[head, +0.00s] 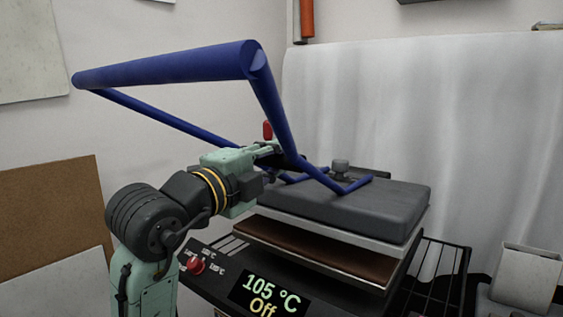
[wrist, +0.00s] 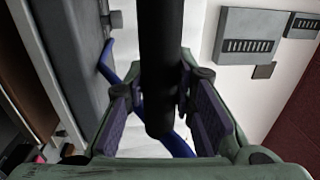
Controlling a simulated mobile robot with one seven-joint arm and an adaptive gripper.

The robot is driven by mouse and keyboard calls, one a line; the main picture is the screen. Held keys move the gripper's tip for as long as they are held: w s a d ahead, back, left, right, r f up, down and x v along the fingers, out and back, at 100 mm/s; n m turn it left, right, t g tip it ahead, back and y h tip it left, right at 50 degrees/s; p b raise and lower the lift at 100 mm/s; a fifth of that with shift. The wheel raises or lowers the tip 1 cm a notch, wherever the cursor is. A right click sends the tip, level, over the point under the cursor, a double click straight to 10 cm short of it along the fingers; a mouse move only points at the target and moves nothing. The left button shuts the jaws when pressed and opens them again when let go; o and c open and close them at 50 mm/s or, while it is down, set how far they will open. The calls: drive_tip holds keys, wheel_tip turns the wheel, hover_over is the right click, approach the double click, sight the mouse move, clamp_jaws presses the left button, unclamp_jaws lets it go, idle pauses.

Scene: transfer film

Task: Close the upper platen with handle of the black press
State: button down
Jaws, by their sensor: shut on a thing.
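The black press has a dark grey upper platen (head: 375,207) with a pale underside. It sits raised over a brown lower plate (head: 325,246), with a gap between them. A large blue handle frame (head: 165,66) rises from the platen toward the upper left; it also shows in the wrist view (wrist: 176,146). My gripper (head: 272,153) is beside the near blue side bar, which partly covers it in the head view. In the wrist view my gripper (wrist: 157,103) is shut on a dark bar (wrist: 161,55) between its fingers. I cannot tell how this bar joins the blue frame.
The control panel has a display (head: 268,297) reading 105 °C and Off, and a red knob (head: 195,265). A black wire rack (head: 437,275) and a pale box (head: 526,275) are at right. A pale sheet (head: 480,110) hangs behind.

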wheel_tip(320, 180, down, 6)
drive_tip(key=s+t+b, duration=0.1)
drive_tip(key=b, duration=0.4)
drive_tip(key=shift+s+a+h, duration=0.25)
drive_tip(key=shift+a+h, duration=0.1)
drive_tip(key=shift+h, duration=0.05)
drive_tip(key=c, duration=1.3)
unclamp_jaws()
drive_tip(key=shift+a+r, duration=0.1)
drive_tip(key=shift+c, duration=0.2)
drive_tip(key=shift+r, duration=0.1)
drive_tip(key=v, duration=1.2)
